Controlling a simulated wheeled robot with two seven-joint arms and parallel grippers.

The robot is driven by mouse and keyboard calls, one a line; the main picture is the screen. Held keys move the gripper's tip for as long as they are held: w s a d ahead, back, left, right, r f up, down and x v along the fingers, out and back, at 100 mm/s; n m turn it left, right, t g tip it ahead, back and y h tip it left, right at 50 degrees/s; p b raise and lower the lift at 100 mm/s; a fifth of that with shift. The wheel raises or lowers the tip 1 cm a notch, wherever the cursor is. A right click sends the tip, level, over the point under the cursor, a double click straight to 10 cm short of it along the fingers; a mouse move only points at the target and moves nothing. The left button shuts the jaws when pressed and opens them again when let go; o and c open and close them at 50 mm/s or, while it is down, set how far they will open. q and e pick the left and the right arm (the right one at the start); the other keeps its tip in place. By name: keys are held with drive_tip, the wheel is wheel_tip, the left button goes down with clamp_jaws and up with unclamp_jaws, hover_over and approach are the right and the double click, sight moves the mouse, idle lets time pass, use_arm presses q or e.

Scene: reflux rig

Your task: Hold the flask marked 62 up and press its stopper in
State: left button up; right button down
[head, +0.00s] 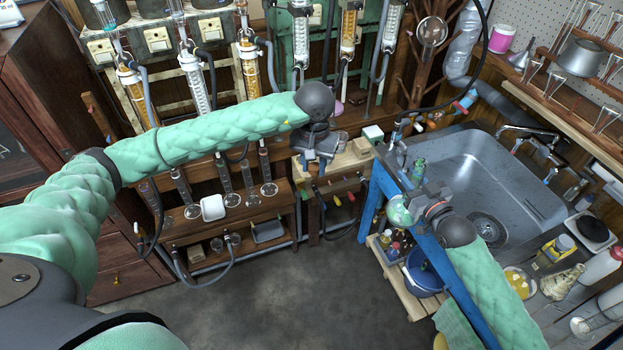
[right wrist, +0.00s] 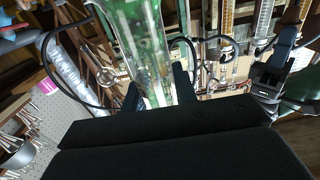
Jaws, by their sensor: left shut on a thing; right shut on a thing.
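A green-tinted glass flask (head: 400,212) is held at the sink's left edge, above the blue frame. Its clear, green-flecked glass also shows in the right wrist view (right wrist: 150,50). No number is legible on it. My right gripper (head: 420,211) is shut on this flask, with a finger at each side of the glass. My left gripper (head: 316,164) is up and to the left of the flask, apart from it, in front of the wooden bench. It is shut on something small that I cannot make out. I cannot clearly see the stopper.
A steel sink (head: 540,190) with taps is on the right. A blue frame (head: 372,200) stands at its left. A blue bucket (head: 425,272) and bottles sit below the flask. Glass columns (head: 298,40) line the back. Grey floor (head: 290,300) is clear at the front.

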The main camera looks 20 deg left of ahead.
use_arm(q)
drive_tip(key=w+d+r+m, duration=0.2)
drive_tip(key=w+d+r, duration=0.1)
drive_tip(key=d+r, duration=0.7)
drive_tip(key=w+d+r+m, duration=0.25)
drive_tip(key=d+r, duration=0.55)
drive_tip(key=d, duration=0.5)
wheel_tip(320, 180, down, 8)
drive_tip(key=d, duration=0.2)
drive_tip(key=shift+s+d, duration=0.4)
drive_tip(key=shift+f, duration=1)
idle(1.3)
drive_tip(key=o, duration=1)
drive_tip(key=shift+o, duration=0.2)
